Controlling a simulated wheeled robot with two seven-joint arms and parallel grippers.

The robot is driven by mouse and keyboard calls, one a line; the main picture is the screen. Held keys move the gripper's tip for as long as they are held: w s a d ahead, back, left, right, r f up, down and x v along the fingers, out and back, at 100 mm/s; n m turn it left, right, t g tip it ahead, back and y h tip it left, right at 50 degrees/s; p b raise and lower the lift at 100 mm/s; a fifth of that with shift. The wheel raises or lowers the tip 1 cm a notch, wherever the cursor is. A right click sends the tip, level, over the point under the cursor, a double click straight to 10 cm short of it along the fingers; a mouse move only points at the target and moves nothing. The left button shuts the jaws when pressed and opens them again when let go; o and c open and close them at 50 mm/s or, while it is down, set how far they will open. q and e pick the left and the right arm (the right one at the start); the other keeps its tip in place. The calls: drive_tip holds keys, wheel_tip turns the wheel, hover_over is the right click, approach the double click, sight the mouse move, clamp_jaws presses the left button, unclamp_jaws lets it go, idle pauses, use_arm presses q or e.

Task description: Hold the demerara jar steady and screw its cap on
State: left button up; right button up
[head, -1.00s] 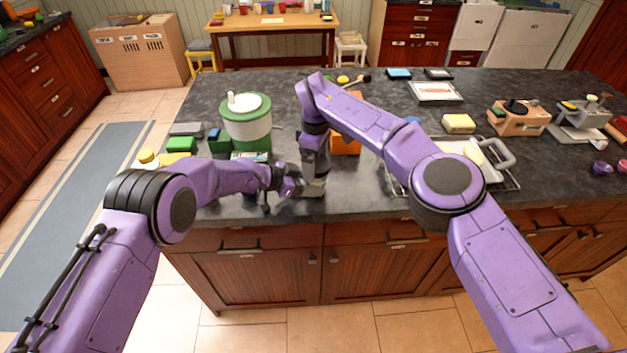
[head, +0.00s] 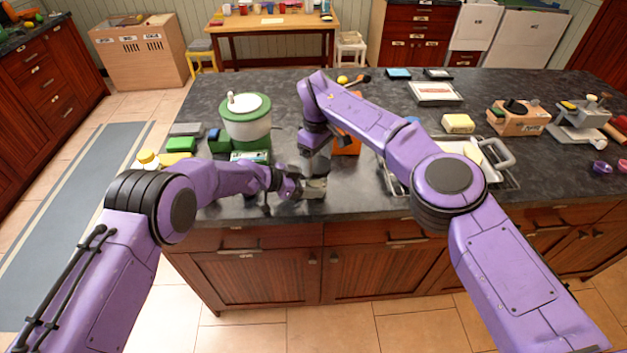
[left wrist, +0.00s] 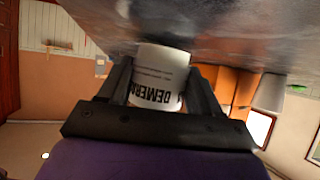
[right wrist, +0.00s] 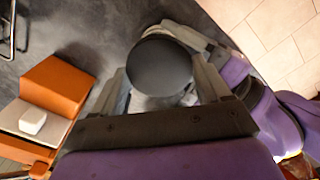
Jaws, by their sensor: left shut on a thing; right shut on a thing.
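The demerara jar (left wrist: 160,80) is a white-labelled cylinder between the fingers of my left gripper (head: 308,188). Its label, partly reading "DEMER", shows inverted in the left wrist view. My left gripper is shut on the jar's side near the counter's front edge. My right gripper (head: 314,165) points down from above the jar and is shut on the round black cap (right wrist: 160,66). In the right wrist view the cap lies over the jar, with part of the pale jar showing below it. The contact between cap and rim is hidden.
An orange block-like object (right wrist: 57,86) stands close beside the jar. A green-and-white canister (head: 246,122) and several small boxes are to the left. A tray with a metal frame (head: 512,178) lies to the right. The dark counter (head: 345,207) is bare along its front.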

drive_tip(key=m, duration=0.4)
drive_tip(key=shift+s+a+f, duration=0.2)
drive_tip(key=shift+s+a, duration=0.05)
drive_tip(key=m, duration=0.4)
drive_tip(key=o, duration=1)
drive_tip(key=shift+a, duration=0.1)
